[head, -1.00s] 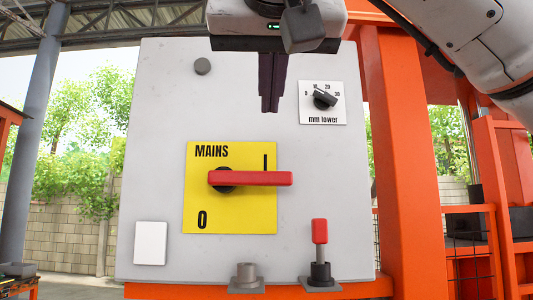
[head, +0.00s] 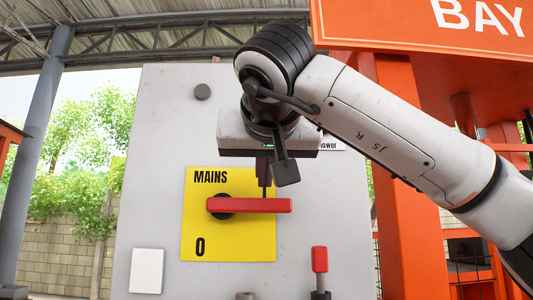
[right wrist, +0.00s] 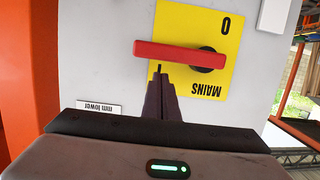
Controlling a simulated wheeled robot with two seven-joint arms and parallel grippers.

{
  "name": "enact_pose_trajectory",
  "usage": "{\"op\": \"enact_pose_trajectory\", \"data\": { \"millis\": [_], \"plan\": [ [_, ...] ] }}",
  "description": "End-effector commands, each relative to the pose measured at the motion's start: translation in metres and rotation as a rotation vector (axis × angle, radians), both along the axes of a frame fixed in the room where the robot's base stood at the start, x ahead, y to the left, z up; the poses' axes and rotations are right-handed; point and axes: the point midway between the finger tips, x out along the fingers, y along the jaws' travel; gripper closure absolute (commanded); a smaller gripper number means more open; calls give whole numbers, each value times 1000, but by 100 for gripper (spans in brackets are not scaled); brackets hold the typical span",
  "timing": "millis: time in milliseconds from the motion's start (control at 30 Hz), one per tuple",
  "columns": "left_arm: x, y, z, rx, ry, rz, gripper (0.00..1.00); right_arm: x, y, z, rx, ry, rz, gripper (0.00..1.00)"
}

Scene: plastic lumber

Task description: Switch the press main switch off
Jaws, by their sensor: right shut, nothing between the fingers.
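The main switch is a red lever (head: 250,205) on a yellow plate (head: 229,241) marked MAINS, with a 0 at the lower left. The lever lies horizontal, pointing right from its black pivot (head: 222,215). My right gripper (head: 264,186) is shut and empty, fingers pointing down just above the lever's right half, partly covering the I mark. In the right wrist view, the right fingertips (right wrist: 159,78) are close to the edge of the red lever (right wrist: 168,53); whether they touch it I cannot tell. My left gripper is not in view.
The grey panel (head: 150,170) carries a white blank plate (head: 146,271) at lower left and a small red-topped lever (head: 320,259) at lower right. An orange post (head: 405,190) stands right of the panel.

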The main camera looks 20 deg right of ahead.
Motion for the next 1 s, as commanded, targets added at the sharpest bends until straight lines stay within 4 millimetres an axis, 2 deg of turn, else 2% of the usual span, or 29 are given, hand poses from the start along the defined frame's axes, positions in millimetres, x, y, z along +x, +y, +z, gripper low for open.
{"op": "enact_pose_trajectory", "data": {
  "millis": [33, 200, 633, 1000],
  "plan": [
    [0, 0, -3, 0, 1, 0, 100, 0, -1, -7, 1, 0, 0, 100],
    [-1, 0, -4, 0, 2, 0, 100, -1, 0, -15, 2, 0, -1, 100],
    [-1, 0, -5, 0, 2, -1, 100, -1, 0, -16, 14, -4, 0, 100],
    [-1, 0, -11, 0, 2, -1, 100, 1, 6, -22, 131, -34, 14, 100]
  ]
}}
